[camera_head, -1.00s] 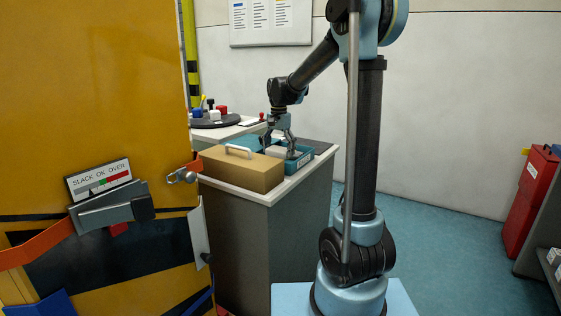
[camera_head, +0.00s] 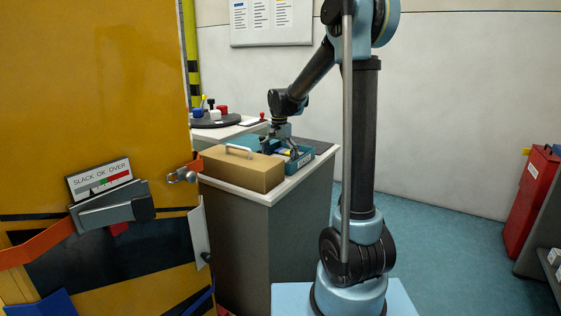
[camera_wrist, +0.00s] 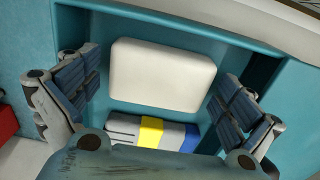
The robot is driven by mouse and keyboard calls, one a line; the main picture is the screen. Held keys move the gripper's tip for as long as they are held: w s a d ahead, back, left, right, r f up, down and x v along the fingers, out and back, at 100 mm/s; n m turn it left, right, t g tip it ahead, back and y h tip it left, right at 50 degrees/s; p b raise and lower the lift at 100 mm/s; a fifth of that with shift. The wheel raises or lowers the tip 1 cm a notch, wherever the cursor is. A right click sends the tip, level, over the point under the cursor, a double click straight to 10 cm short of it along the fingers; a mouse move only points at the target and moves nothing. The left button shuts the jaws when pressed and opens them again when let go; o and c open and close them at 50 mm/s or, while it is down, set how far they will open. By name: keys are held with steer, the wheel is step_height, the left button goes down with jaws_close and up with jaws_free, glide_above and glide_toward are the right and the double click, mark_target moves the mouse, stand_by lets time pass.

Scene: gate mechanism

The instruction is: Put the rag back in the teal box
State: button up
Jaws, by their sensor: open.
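The teal box (camera_head: 302,162) stands on the grey cabinet behind a tan box; its inside fills much of the wrist view (camera_wrist: 185,22). A white block with rounded edges (camera_wrist: 160,75), possibly the folded rag, lies inside it. A grey, blue and yellow item (camera_wrist: 151,131) lies beside the white block, partly hidden by my gripper's body. My gripper (camera_head: 284,148) is open and low over the box. In the wrist view its fingers stand on either side of the white block, with visible gaps. I cannot tell how deep the fingertips reach.
The tan box (camera_head: 240,168) with a grey handle stands directly in front of the teal box on the cabinet (camera_head: 270,235). A dark round tray with coloured knobs (camera_head: 214,119) is behind. A large yellow panel (camera_head: 90,90) stands at the left.

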step_height(320, 180, up, 12)
steer(key=s+d+f+n, duration=0.1)
steer(key=s+d+n, duration=0.1)
steer(key=s+d, duration=0.6)
steer(key=s+d+f+n, duration=0.1)
steer(key=s+d+f, duration=0.1)
steer(key=s+f, duration=0.4)
steer(key=s+d+f+n+t, duration=0.1)
steer(key=s+f, duration=0.5)
steer(key=s, duration=0.6)
steer(key=s+d+f+n+t, duration=0.1)
steer(key=s+d+f+n, duration=0.2)
steer(key=s, duration=0.6)
step_height(320, 180, down, 3)
steer(key=shift+s+d+f, duration=0.15)
steer(key=shift+d+f, duration=0.05)
steer(key=shift+d, duration=1)
steer(key=shift+w+f, duration=0.2)
steer(key=shift+w, duration=0.3)
